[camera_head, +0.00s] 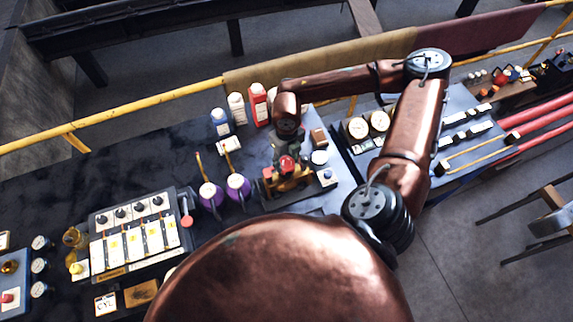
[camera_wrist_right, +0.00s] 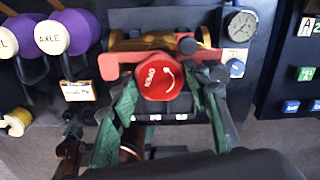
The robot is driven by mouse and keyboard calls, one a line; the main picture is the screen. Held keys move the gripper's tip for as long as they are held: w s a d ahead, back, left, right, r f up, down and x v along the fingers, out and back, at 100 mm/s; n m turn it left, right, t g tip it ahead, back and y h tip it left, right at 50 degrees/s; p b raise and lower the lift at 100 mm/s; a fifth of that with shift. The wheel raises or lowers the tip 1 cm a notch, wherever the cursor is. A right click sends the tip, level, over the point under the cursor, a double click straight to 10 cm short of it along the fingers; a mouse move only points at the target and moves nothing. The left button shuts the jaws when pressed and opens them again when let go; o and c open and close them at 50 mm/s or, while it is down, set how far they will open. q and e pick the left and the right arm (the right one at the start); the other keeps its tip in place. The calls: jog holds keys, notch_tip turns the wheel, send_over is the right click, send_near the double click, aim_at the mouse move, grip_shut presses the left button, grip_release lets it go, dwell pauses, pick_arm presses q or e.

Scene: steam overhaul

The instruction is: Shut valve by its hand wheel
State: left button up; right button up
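The valve's hand wheel shows in the right wrist view as a round red cap (camera_wrist_right: 161,80) marked OPEN with a curved white arrow. A brass valve body (camera_wrist_right: 150,42) lies behind it. In the head view the red wheel (camera_head: 287,163) sits on the brass and red assembly. My right gripper (camera_wrist_right: 161,92) reaches down over the wheel, its green-sided fingers on either side of the cap. The fingertips are close to the rim, but I cannot tell whether they press on it. My left gripper is not in view.
Two purple knobs stand left of the valve, one labelled AXLE (camera_wrist_right: 52,37). A pressure gauge (camera_wrist_right: 241,26) is at its right. In the head view, blue, white and red bottles (camera_head: 259,104) stand behind, and a switch panel (camera_head: 133,238) is at left. A yellow rail (camera_head: 150,101) runs behind the bench.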

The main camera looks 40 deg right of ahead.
jog(key=c, duration=0.5)
jog(key=m+b, duration=0.2)
jog(key=shift+f+m, duration=0.2)
jog(key=shift+m, duration=0.1)
jog(key=shift+c, duration=0.2)
jog(key=m+b, duration=0.1)
jog(key=m, duration=0.1)
jog(key=shift+m+b, duration=0.3)
jog(key=shift+r+m, duration=0.2)
jog(key=shift+m, duration=0.1)
